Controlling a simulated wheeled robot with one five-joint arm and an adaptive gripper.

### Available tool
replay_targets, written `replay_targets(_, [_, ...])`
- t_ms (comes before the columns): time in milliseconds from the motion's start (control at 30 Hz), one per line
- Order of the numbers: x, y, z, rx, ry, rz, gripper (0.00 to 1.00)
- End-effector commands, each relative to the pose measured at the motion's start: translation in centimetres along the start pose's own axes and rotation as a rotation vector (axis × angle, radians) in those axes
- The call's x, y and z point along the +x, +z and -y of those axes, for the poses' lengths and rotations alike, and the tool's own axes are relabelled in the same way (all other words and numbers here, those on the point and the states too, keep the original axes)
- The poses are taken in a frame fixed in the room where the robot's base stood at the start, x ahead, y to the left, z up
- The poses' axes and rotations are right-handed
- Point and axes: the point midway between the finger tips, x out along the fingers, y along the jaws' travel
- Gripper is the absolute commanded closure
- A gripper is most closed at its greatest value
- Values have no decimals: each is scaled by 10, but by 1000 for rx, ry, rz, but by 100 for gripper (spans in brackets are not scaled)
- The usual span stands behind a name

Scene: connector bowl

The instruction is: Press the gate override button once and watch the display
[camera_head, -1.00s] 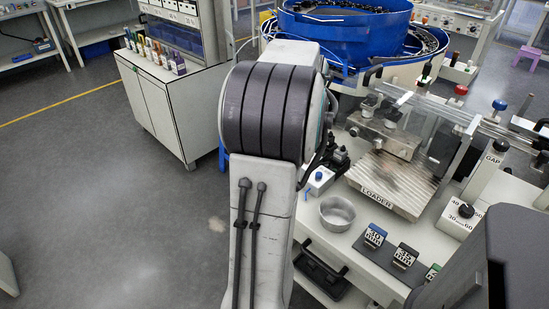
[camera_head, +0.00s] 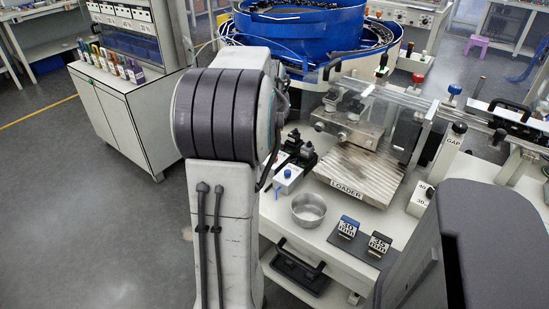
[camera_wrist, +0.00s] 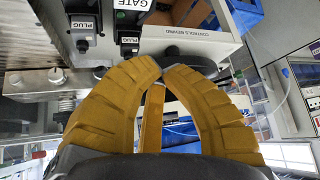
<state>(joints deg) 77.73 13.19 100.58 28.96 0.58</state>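Behind the tips is a dark rounded part (camera_wrist: 192,60) below a panel lettered "CONTROLS BEHIND" (camera_wrist: 188,32). A label "GATE" (camera_wrist: 130,4) is at the top, above a black fitting marked "PLUG" (camera_wrist: 129,41). In the head view a small white box (camera_head: 287,181) with a blue button (camera_head: 288,173) stands on the machine table. I cannot tell which button is the gate override. No display is readable. My arm hides the gripper in the head view.
A metal bowl (camera_head: 308,212) and small stands (camera_head: 347,227) sit near the table's front edge. The ribbed loader plate (camera_head: 362,178) is behind them. A blue bowl feeder (camera_head: 300,35) stands at the back. Open floor (camera_head: 100,230) is at left.

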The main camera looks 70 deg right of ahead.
Motion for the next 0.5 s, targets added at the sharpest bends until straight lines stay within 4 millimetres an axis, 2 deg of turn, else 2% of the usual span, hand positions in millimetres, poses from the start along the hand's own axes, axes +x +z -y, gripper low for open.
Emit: replay_targets(500, [49, 37, 0, 0, 0, 1, 100])
